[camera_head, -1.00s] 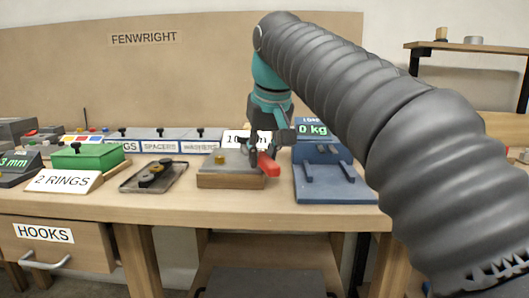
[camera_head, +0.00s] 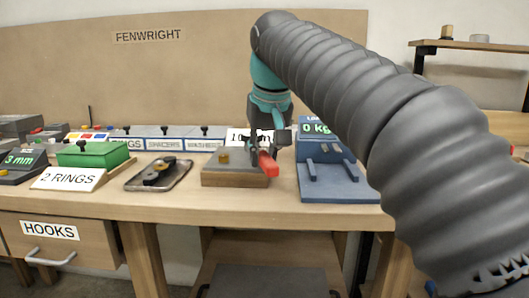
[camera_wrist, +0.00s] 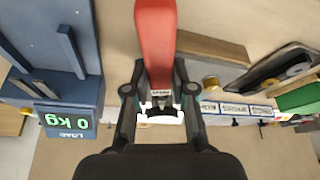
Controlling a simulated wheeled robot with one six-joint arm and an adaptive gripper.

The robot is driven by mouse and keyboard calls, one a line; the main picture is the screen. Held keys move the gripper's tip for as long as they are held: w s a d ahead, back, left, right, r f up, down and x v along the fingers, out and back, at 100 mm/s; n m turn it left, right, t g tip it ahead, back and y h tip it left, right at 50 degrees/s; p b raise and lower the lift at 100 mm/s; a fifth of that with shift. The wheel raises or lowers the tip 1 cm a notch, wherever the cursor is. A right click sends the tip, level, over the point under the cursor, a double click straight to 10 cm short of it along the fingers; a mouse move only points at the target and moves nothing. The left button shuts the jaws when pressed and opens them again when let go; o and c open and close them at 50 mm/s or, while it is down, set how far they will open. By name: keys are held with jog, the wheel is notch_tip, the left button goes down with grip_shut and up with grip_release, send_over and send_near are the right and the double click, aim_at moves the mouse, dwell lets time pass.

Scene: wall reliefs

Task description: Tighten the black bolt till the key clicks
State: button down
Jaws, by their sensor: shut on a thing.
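My gripper (camera_head: 264,146) is shut on a key with a red handle (camera_head: 268,164), over the right end of a grey-topped block on a wooden base (camera_head: 234,180). In the wrist view, the red handle (camera_wrist: 156,45) runs up the picture from between the fingers (camera_wrist: 160,90). A brass-coloured bolt (camera_head: 224,157) stands on the block left of my gripper; it also shows in the wrist view (camera_wrist: 211,82). I cannot make out the black bolt; the key and fingers cover that part of the block. Whether the key sits on it cannot be told.
A blue stand (camera_head: 338,183) with a display reading 0 kg (camera_head: 316,128) is close on the right. A dark tray (camera_head: 158,175) with black parts lies left of the block, then a green box (camera_head: 93,154) and a 2 RINGS sign (camera_head: 69,178). Labelled bins (camera_head: 165,140) stand behind.

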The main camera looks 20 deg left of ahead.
aim_at(240, 167)
jog(key=shift+s+a+m+h+p, duration=0.2)
jog(key=shift+s+a+m+p, duration=0.05)
jog(key=shift+a+m+p, duration=0.35)
jog(key=shift+s+a+m+h+p, duration=0.2)
jog(key=shift+s+a+m+p, duration=0.05)
jog(key=shift+a+m+p, duration=0.3)
dwell(1.8)
jog(key=shift+s+a+m+t+h, duration=0.15)
jog(key=shift+a+m+h, duration=0.15)
jog(key=shift+a+m, duration=0.5)
jog(key=shift+s+a+m+t+h, duration=0.15)
jog(key=shift+a+m+h, duration=0.15)
jog(key=shift+a+m, duration=0.45)
dwell(3.1)
jog(key=shift+d, duration=0.2)
jog(key=shift+w+d+n+y, duration=0.1)
jog(key=shift+d+n+y, duration=0.2)
jog(key=shift+d+n, duration=0.45)
